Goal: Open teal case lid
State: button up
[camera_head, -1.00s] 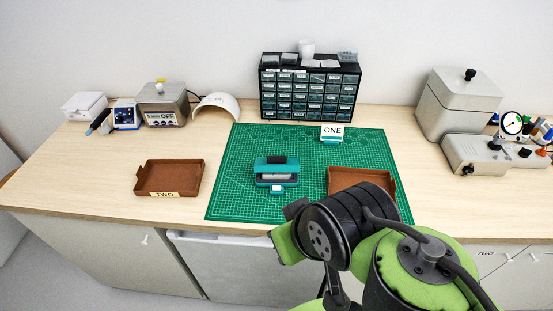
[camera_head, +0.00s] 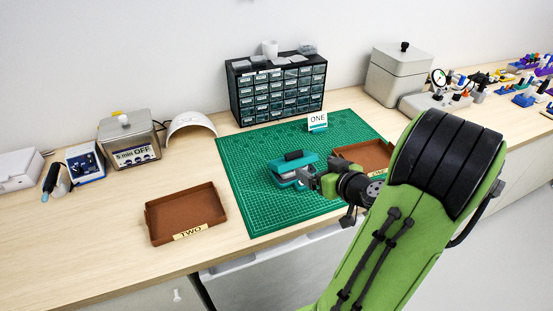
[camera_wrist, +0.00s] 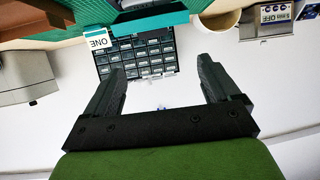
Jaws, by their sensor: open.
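The teal case (camera_head: 284,183) sits on the green cutting mat (camera_head: 262,215), with a black piece on its top and a paler band along its front. My gripper (camera_head: 312,175) is at the right side of the case and hides part of it. I cannot tell from here whether the lid stands apart from the base. In the wrist view the teal case (camera_wrist: 150,22) shows at the top edge, beyond the fingertips. My gripper (camera_wrist: 158,68) is open there, with nothing between its two fingers. Whether a finger touches the case is unclear.
Brown tray TWO (camera_head: 160,222) lies left of the mat; another brown tray (camera_head: 368,153) lies behind my wrist, partly hidden. A sign ONE (camera_head: 317,122) and a black drawer cabinet (camera_head: 240,108) stand behind. The mat left of the case is clear.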

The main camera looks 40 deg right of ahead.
aim_at(295, 153)
jog(key=x, duration=0.5)
jog(key=p+x, duration=0.1)
jog(key=x, duration=0.4)
jog(key=d+p+x, duration=0.1)
jog(key=x, duration=0.4)
jog(key=shift+w+d+f, duration=0.1)
jog(key=shift+d+f, duration=0.05)
jog(key=shift+c, duration=0.4)
